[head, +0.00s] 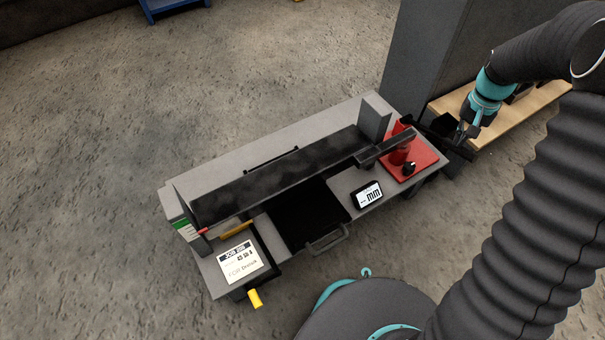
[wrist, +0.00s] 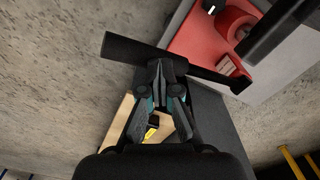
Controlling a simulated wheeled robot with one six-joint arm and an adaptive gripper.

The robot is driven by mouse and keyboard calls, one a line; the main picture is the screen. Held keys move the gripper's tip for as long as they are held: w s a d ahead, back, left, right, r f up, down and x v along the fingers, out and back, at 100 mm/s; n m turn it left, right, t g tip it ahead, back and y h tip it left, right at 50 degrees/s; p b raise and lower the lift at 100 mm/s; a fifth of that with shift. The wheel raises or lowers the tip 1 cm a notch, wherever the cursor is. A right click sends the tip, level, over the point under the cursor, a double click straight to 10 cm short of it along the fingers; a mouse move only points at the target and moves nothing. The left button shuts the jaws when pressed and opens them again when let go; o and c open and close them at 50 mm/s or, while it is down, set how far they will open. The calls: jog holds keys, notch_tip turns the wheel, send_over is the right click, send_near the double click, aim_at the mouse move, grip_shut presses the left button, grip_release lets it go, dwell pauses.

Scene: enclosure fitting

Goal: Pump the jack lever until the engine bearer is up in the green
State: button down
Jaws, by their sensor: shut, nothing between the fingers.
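The engine bearer (head: 280,178) is a long dark beam across the grey bench. At its left end a red pointer (head: 202,231) shows beside an upright gauge with a green band (head: 181,224); the pointer appears lower than the green. The red jack (head: 398,153) stands under the bearer's right end. Its black lever (head: 458,152) sticks out to the right, and crosses the wrist view (wrist: 125,48). My gripper (head: 463,132) is shut and empty at the lever's outer part. In the wrist view its fingertips (wrist: 160,66) overlap the lever; I cannot tell whether they touch.
A display reading "mm" (head: 367,195) sits in front of the jack. A job card (head: 239,260) and a yellow handle (head: 255,299) are at the bench's left end. A tall grey cabinet (head: 425,50) and a wooden surface (head: 520,118) stand near my gripper. Floor left of the bench is clear.

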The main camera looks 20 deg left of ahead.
jog(key=shift+r+p, duration=2.1)
jog(key=shift+r, duration=1.05)
